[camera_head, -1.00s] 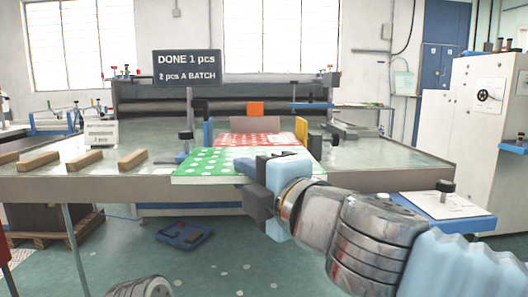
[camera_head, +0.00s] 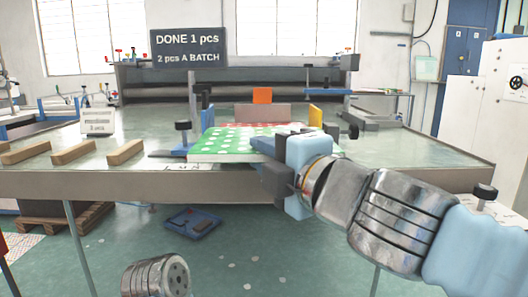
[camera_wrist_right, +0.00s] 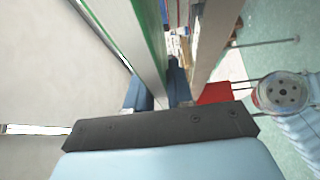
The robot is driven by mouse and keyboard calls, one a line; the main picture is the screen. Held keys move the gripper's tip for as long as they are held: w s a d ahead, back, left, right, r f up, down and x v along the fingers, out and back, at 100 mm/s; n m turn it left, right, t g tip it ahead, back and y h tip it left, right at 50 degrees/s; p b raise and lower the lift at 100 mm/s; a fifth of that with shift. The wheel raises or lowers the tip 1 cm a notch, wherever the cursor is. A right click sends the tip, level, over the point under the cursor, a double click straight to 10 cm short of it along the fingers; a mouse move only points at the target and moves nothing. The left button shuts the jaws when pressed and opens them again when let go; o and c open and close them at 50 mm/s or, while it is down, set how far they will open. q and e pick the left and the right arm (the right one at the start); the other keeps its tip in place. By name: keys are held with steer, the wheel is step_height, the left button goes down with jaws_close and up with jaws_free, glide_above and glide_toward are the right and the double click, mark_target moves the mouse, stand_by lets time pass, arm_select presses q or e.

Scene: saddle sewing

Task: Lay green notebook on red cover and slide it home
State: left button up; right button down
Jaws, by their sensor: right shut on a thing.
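The green notebook (camera_head: 222,146) with white dots lies flat near the table's front edge. My right gripper (camera_head: 272,158) is shut on its front right part. The red cover (camera_head: 237,126) with white dots shows as a thin strip behind the notebook, which hides the rest of it. I cannot tell whether the notebook rests on the cover or is held just above it. In the right wrist view the notebook's green edge (camera_wrist_right: 152,42) runs between the fingers (camera_wrist_right: 160,96). My left gripper is not in view.
An upright grey-brown block (camera_head: 263,113) stands behind the red cover, with an orange piece (camera_head: 262,95) above it. A blue guide (camera_head: 207,117) stands at the left and a yellow guide (camera_head: 315,116) at the right. Wooden bars (camera_head: 73,152) lie at the table's left.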

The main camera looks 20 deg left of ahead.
mark_target(264, 131)
steer(key=w+a, duration=0.1)
steer(key=w, duration=0.2)
steer(key=w+a+p, duration=0.1)
steer(key=w, duration=0.3)
steer(key=w+a, duration=0.1)
steer(key=w, duration=0.3)
steer(key=shift+w+a+f+p, duration=0.1)
steer(key=shift+w+a+p, duration=0.1)
steer(key=shift+p, duration=0.1)
steer(key=shift+f+b, duration=0.4)
steer(key=shift+b, duration=0.05)
stand_by(0.6)
steer(key=c, duration=0.9)
jaws_free()
steer(key=shift+f, duration=0.15)
steer(key=shift+f, duration=0.1)
